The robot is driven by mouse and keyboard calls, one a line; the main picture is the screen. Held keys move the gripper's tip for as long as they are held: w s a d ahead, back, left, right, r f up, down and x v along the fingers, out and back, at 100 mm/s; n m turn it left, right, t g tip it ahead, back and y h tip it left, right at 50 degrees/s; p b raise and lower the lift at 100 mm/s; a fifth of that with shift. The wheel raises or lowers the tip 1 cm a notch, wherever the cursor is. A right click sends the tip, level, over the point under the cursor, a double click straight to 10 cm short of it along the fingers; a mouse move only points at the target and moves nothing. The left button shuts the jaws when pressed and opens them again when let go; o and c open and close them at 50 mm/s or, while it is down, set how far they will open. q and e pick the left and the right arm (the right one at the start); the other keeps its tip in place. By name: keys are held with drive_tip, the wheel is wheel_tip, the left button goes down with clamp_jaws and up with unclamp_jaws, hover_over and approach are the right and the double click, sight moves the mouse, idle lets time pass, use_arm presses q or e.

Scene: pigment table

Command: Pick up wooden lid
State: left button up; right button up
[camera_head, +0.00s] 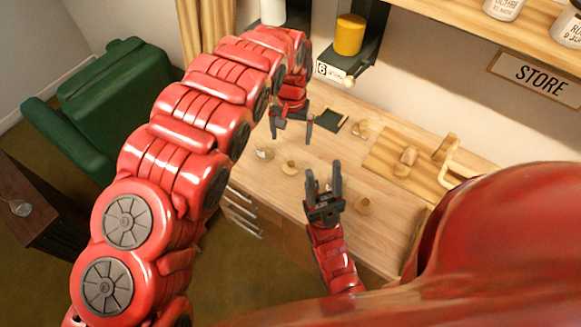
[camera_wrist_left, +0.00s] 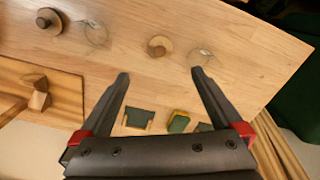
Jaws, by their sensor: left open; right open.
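A round wooden lid with a knob (camera_head: 289,168) lies on the wooden table; it also shows in the left wrist view (camera_wrist_left: 160,46). A second wooden lid with a knob (camera_head: 363,205) lies farther right, and is at the upper left of the left wrist view (camera_wrist_left: 43,20). My left gripper (camera_head: 292,127) is open and empty above the table, pointing down; in the left wrist view its fingertips (camera_wrist_left: 160,73) are either side of the first lid's column, below it in the picture. My right gripper (camera_head: 323,175) is open and empty, between the two lids in the picture.
A clear glass piece (camera_head: 265,153) is beside the first lid; another (camera_wrist_left: 95,33) is between the lids. A wooden board with blocks (camera_head: 382,165) lies right, a dark tray (camera_head: 331,122) behind. A shelf holds a yellow jar (camera_head: 349,35). A green armchair (camera_head: 120,100) stands left.

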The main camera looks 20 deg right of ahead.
use_arm(q)
drive_tip(key=b, duration=0.1)
hover_over(291, 162)
wheel_tip(291, 162, down, 9)
drive_tip(key=shift+r, duration=0.1)
drive_tip(key=shift+s+f, duration=0.1)
drive_tip(key=shift+f, duration=0.5)
wheel_tip(291, 162, down, 5)
drive_tip(key=shift+f+b, duration=0.1)
drive_tip(key=shift+b, duration=1.1)
drive_tip(key=c, duration=1.3)
drive_tip(key=shift+r, duration=0.25)
